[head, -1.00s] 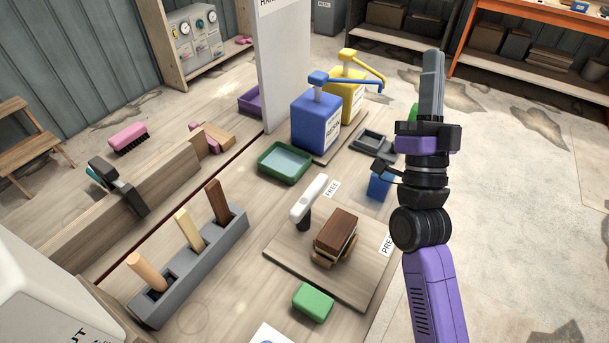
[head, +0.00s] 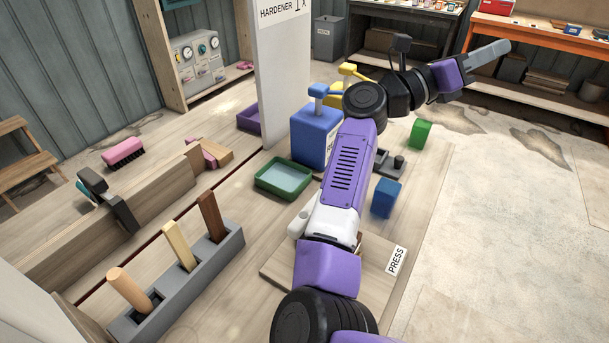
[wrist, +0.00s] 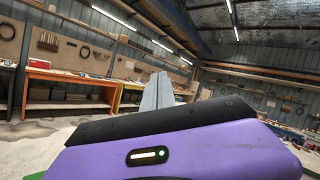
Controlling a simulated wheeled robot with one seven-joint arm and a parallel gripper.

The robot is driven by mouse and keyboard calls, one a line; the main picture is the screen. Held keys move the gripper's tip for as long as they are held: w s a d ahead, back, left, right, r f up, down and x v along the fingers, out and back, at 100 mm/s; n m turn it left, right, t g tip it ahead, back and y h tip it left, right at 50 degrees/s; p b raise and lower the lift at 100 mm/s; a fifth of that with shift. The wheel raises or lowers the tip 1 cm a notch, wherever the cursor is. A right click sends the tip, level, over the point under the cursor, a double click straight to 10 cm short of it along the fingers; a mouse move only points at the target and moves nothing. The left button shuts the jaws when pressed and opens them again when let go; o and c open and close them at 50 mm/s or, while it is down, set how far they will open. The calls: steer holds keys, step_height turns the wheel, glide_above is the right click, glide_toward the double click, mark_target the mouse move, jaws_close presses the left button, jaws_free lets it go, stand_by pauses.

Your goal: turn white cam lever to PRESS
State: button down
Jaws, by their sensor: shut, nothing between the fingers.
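The white cam lever (head: 299,223) is mostly hidden behind my arm in the head view; only its rounded white end shows at the arm's left side. Its angle cannot be read now. The wooden board (head: 278,262) under it is partly covered by my arm. My gripper (head: 500,48) is shut and empty, raised at the upper right, well away from the lever. Its grey fingers (wrist: 157,92) also show closed together in the wrist view.
A grey rack (head: 205,262) with several upright handles stands left of the board. A green tray (head: 283,178), a blue pump bottle (head: 314,133), a blue block (head: 386,198) and a green block (head: 421,133) lie behind it. Open floor lies to the right.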

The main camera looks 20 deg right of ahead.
steer(key=w+a+f+m+t+y+b, duration=0.2)
steer(key=w+a+f+m+y+b, duration=0.1)
steer(key=w+a+f+m+y, duration=0.7)
steer(key=a+f+m+y, duration=0.1)
steer(key=a+y, duration=0.2)
steer(key=a, duration=0.5)
steer(key=a+f+m+y, duration=0.2)
steer(key=a+y, duration=0.2)
steer(key=a, duration=0.5)
steer(key=a+f+m+g+y, duration=0.1)
steer(key=a+m+y, duration=0.1)
steer(key=a, duration=0.7)
steer(key=shift+w+a+f+y, duration=0.2)
steer(key=shift+f+y, duration=0.2)
steer(key=shift+y, duration=0.4)
